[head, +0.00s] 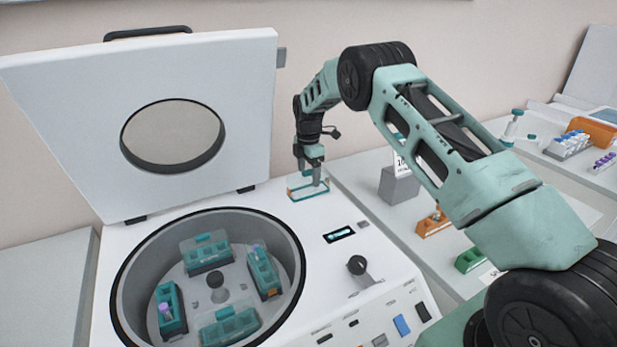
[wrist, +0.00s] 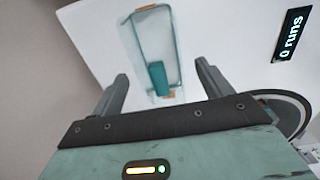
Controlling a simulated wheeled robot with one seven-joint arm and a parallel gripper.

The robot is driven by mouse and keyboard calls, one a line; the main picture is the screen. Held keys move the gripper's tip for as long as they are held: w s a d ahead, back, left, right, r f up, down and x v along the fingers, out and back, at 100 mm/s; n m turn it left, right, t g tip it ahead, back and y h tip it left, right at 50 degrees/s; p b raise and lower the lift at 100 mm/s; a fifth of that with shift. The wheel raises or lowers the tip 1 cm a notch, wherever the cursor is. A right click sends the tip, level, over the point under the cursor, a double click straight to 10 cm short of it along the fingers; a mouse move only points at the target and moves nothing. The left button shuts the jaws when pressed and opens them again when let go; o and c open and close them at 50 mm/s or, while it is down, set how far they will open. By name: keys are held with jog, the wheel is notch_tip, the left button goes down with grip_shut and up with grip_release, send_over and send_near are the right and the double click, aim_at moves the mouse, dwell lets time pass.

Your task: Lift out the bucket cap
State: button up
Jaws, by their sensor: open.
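A clear bucket cap with a teal frame and orange ends (head: 297,191) lies on the white deck of the centrifuge, behind and right of the bowl. It also shows in the wrist view (wrist: 151,38), with a teal upright grip (wrist: 158,78) on it. My gripper (head: 313,174) is right at this cap, pointing down. In the wrist view my gripper (wrist: 163,76) is open, its fingers apart on either side of the grip; I cannot tell whether they touch it. In the rotor, the back bucket (head: 206,253) and front bucket (head: 230,327) seem to have clear caps.
The left bucket (head: 170,308) and right bucket (head: 264,272) are uncapped and hold purple-topped tubes. The centrifuge lid (head: 150,80) stands open behind the bowl (head: 118,290). A knob (head: 357,265) and a small display (head: 339,235) are on the deck. Racks (head: 435,223) stand on the right bench.

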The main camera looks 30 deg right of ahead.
jog(key=shift+f, duration=1.15)
jog(key=c, duration=1.1)
jog(key=shift+o, duration=0.2)
jog(key=shift+r, duration=0.1)
notch_tip(320, 180, up, 10)
jog(key=b, duration=0.3)
notch_tip(320, 180, up, 5)
jog(key=p, duration=0.3)
jog(key=shift+p, duration=0.4)
